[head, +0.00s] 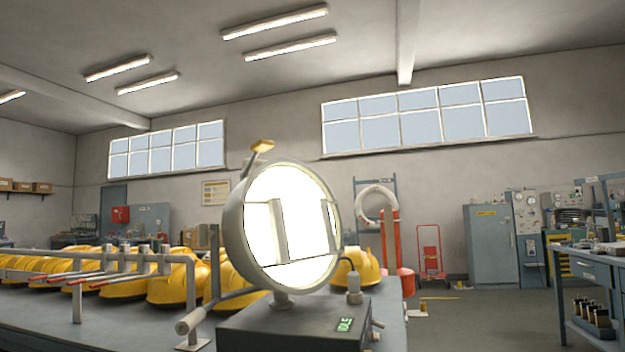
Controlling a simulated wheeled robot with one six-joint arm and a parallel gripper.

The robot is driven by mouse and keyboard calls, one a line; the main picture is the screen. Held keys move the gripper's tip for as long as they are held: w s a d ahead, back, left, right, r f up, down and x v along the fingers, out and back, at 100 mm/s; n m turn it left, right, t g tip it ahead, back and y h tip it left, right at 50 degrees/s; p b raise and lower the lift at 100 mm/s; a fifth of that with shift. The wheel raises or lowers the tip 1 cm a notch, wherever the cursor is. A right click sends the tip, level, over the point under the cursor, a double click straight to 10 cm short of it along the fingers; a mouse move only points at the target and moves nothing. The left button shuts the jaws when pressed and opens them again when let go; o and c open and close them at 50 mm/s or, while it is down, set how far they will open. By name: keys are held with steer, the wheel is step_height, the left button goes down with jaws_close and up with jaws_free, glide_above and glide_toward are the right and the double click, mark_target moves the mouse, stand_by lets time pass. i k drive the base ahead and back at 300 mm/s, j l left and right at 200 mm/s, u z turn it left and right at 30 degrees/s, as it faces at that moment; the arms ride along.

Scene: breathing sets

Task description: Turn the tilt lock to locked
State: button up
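A round lamp-like head (232,222) with a glaring white face stands on a dark grey box (262,326) at the bench's near end. A short lever with a yellow tip (262,146) sticks up from the top of its rim, tilted up to the right. A grey handle (190,321) reaches out at the lower left. Small knobs (375,324) sit on the box's right side. No readable label shows which part is the tilt lock or its setting. Pale upright shapes show inside the glaring face; I cannot tell what they are. My gripper is not in view.
A green display (345,324) glows on the box. Left, a metal rail (190,275) with red-tipped levers (95,283) stands before several yellow domed items (180,289). A workbench (585,268) stands far right. Open floor (470,310) lies between.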

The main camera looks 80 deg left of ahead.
mark_target(204, 233)
steer(key=k+j+u, duration=0.15)
steer(key=j, duration=0.2)
steer(key=k+j+u, duration=0.1)
steer(key=k+j, duration=0.15)
steer(key=k+j+u, duration=0.15)
steer(key=j, duration=0.35)
steer(key=k+j+u, duration=0.1)
steer(key=j, duration=0.3)
steer(key=k+j+u, duration=0.15)
steer(key=j, duration=0.25)
steer(key=k+j, duration=0.1)
steer(key=j, duration=0.25)
steer(key=k+j, duration=0.15)
steer(key=j, duration=0.15)
steer(key=k+j, duration=0.1)
steer(key=j, duration=0.25)
